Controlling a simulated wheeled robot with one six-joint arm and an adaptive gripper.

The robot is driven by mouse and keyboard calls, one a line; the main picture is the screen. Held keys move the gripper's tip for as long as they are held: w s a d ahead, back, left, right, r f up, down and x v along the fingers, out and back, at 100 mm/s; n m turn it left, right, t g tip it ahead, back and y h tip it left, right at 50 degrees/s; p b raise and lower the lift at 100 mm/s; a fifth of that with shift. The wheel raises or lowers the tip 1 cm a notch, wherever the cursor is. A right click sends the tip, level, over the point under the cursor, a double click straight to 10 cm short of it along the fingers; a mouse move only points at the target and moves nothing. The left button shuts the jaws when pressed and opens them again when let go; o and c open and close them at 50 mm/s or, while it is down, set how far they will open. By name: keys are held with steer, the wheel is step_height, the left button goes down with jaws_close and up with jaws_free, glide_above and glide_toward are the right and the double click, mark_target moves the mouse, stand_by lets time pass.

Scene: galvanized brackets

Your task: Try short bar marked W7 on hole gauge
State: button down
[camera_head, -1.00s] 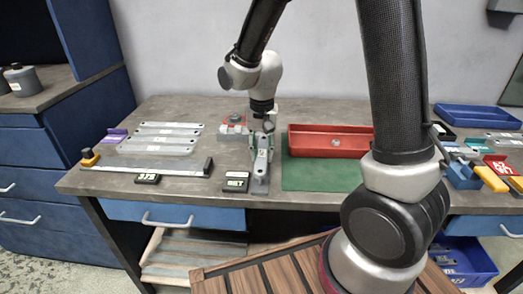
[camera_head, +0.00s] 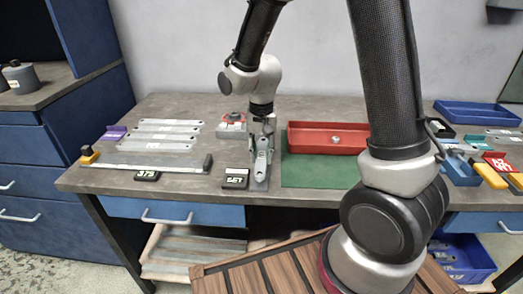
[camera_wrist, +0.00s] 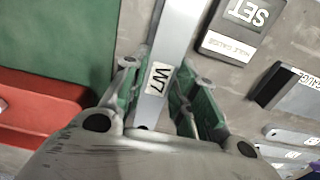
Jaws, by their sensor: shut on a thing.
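My gripper (camera_head: 261,148) has its green-padded fingers on both sides of the short grey bar (camera_head: 262,163), shut on it. In the wrist view the bar (camera_wrist: 174,45) runs away between the fingers (camera_wrist: 158,92), with a white W7 label facing the camera. The bar is in line with a grey strip (camera_head: 260,185) at the bench's front edge, which looks like the hole gauge. I cannot tell whether the bar touches it or how the holes line up. A black HOLE GAUGE SET plate (camera_head: 235,179) lies just left; it also shows in the wrist view (camera_wrist: 238,28).
A red tray (camera_head: 300,150) stands right of my gripper on a green mat (camera_head: 310,176). Several grey bars (camera_head: 165,137) and a long gauge (camera_head: 150,162) lie left. A grey block with a red part (camera_head: 232,128) stands behind. Coloured tools (camera_head: 490,172) crowd the far right.

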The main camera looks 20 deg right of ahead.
steer(key=shift+f, duration=0.5)
stand_by(1.8)
steer(key=c, duration=1.1)
jaws_free()
steer(key=shift+o, duration=0.2)
step_height(320, 180, up, 12)
